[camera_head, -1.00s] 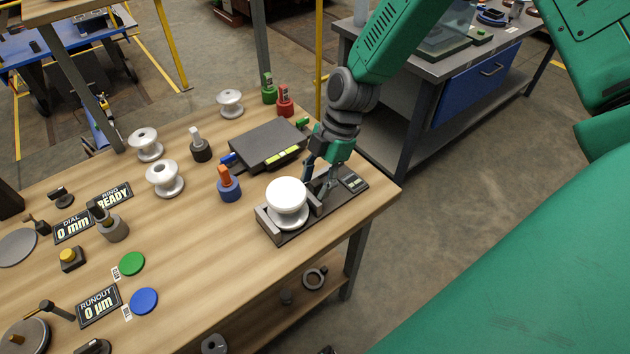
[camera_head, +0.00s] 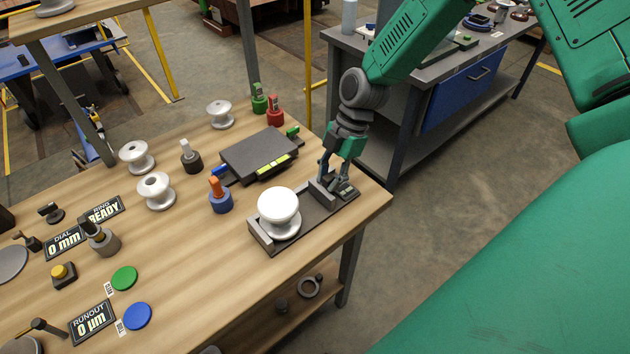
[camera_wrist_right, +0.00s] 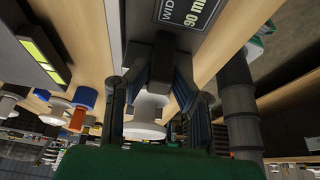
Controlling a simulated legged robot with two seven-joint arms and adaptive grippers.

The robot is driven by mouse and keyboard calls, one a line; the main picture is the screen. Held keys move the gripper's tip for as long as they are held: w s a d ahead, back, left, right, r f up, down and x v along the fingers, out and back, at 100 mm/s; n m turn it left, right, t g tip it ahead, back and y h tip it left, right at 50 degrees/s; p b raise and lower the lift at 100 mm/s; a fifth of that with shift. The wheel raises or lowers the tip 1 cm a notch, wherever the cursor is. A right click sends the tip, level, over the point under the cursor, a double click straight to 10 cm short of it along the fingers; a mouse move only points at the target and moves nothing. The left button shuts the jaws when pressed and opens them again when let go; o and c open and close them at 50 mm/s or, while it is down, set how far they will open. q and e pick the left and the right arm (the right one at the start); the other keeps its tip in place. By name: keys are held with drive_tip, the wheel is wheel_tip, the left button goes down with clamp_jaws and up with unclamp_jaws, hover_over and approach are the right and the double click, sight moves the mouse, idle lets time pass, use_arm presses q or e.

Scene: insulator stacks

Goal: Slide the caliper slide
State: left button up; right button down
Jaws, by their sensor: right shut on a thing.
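The caliper is a dark flat rail (camera_head: 303,222) on the near right part of the bench. Its fixed jaw (camera_head: 259,237) is at the left end. A white insulator (camera_head: 279,212) stands upright on the rail. The caliper slide (camera_head: 324,191) is a dark block to the insulator's right, with a visible gap between them. My right gripper (camera_head: 338,184) is shut on the slide from above. In the wrist view the slide (camera_wrist_right: 163,62) is between the two fingers, beside a display (camera_wrist_right: 186,14) reading 90 mm. My left gripper is out of view.
A dark flat device (camera_head: 258,152) with a yellow-green strip lies behind the caliper. An orange-and-blue post (camera_head: 220,197) stands left of it. White insulators (camera_head: 156,190) stand further left. The bench's right edge (camera_head: 375,215) is close to the caliper.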

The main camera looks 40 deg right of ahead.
drive_tip(key=shift+w+d+r, duration=0.1)
drive_tip(key=shift+w, duration=0.1)
drive_tip(key=c, duration=1.4)
unclamp_jaws()
drive_tip(key=shift+d, duration=0.1)
drive_tip(key=shift+s+d, duration=0.1)
drive_tip(key=shift+d+r, duration=0.1)
drive_tip(key=v, duration=1.1)
drive_tip(key=shift+r, duration=0.25)
